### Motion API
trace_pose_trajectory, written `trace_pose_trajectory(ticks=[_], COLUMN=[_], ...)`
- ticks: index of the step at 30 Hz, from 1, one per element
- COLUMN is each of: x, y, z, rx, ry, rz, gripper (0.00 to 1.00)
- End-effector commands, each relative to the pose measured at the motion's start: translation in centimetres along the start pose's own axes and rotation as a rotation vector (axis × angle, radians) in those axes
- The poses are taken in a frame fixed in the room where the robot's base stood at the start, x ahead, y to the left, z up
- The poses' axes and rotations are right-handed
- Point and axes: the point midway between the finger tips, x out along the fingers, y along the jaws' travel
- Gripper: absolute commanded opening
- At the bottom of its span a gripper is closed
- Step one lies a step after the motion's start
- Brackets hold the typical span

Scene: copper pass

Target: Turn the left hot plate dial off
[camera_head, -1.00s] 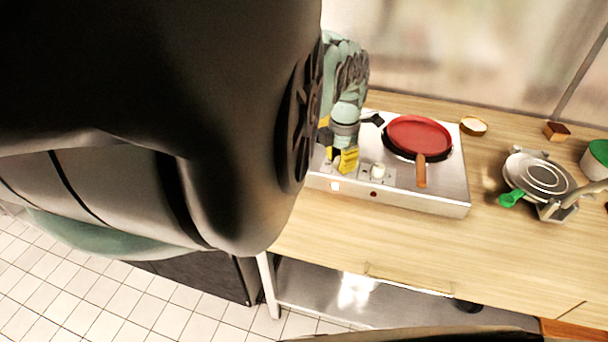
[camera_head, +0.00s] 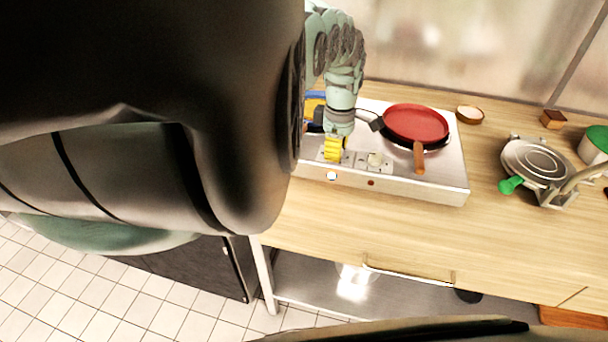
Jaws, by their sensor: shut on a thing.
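The silver hot plate (camera_head: 405,190) stands on the wooden counter. My gripper (camera_head: 334,149), with yellow fingers, is at the left end of its front control strip, over the place of the left dial. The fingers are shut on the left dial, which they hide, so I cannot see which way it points. The right dial (camera_head: 375,160) is a pale knob just to the right of my fingers, apart from them. A small white light (camera_head: 332,176) shows on the front face below my gripper, and a dark red one (camera_head: 371,183) below the right dial.
A red pan (camera_head: 416,123) with a brown handle sits on the right burner, its handle pointing to the front. A small bowl (camera_head: 469,114), a waffle-iron-like appliance with a green handle (camera_head: 511,185) and a green-topped pot (camera_head: 597,146) stand to the right. The front counter is clear.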

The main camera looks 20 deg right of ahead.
Motion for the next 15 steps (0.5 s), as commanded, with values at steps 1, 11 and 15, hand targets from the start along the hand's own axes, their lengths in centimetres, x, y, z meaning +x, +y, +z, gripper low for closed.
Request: trace_pose_trajectory(ticks=[1, 11, 15], x=[0.25, 0.26, 0.28], y=[-0.02, -0.04, -0.07], z=[-0.43, -0.43, -0.37], rx=[0.029, 0.343, 0.477], ry=[-0.009, -0.008, -0.009], rz=[0.002, 0.003, 0.003], gripper=[0.0, 0.0, 0.0])
